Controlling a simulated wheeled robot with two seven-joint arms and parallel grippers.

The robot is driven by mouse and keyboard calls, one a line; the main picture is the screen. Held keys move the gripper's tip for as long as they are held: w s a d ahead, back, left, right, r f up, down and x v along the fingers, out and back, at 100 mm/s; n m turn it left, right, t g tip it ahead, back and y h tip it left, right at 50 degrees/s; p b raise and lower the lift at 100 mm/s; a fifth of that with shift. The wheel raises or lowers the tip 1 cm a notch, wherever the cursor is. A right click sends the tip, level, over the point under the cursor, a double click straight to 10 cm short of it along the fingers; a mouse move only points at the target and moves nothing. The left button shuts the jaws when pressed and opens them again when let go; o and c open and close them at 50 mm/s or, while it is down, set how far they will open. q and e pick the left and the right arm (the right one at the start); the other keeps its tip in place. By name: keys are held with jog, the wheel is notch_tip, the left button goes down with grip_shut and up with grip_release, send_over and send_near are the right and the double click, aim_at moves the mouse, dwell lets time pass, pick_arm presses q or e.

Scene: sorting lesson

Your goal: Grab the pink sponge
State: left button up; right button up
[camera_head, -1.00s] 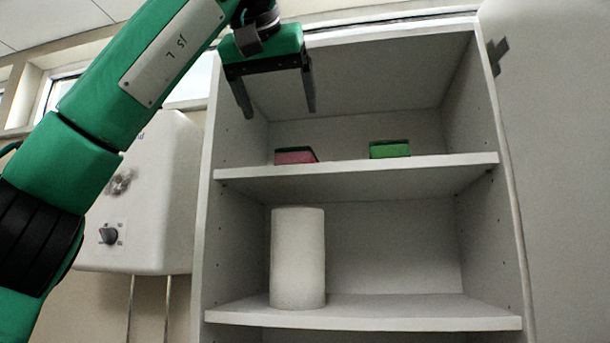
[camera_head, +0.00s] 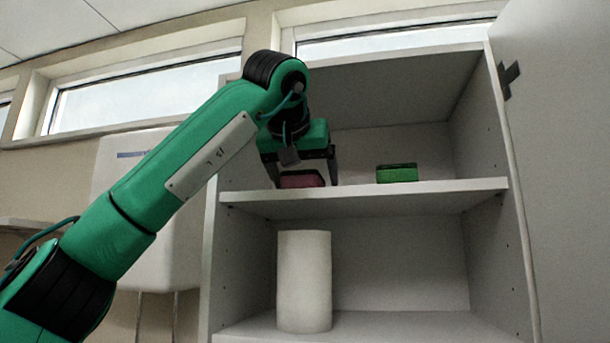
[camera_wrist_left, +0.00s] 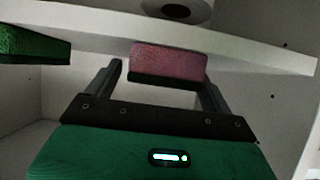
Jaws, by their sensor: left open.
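The pink sponge (camera_head: 301,179) lies on the upper shelf of the cabinet, toward its left side. In the left wrist view the pink sponge (camera_wrist_left: 168,62) shows a dark layer along one side and sits just beyond and between the fingertips. My left gripper (camera_head: 305,180) is open around the sponge's position, one finger to each side of it. In the left wrist view the left gripper (camera_wrist_left: 158,75) holds nothing, and I cannot tell whether a finger touches the sponge. My right gripper is in neither view.
A green sponge (camera_head: 397,173) lies on the same shelf (camera_head: 440,187) to the right. A white paper roll (camera_head: 304,281) stands on the lower shelf. Cabinet side walls bound the space, and an open door (camera_head: 550,150) stands at the right.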

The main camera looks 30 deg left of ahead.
pick_arm(q)
jog(key=shift+w+a+f, duration=0.2)
jog(key=shift+w, duration=0.35)
jog(key=shift+w+a+f, duration=0.1)
jog(key=shift+w+f, duration=0.1)
jog(key=shift+s, duration=0.15)
jog(key=shift+s+r, duration=0.1)
jog(key=shift+s, duration=0.05)
jog(key=c, duration=1)
jog(key=shift+c, duration=0.3)
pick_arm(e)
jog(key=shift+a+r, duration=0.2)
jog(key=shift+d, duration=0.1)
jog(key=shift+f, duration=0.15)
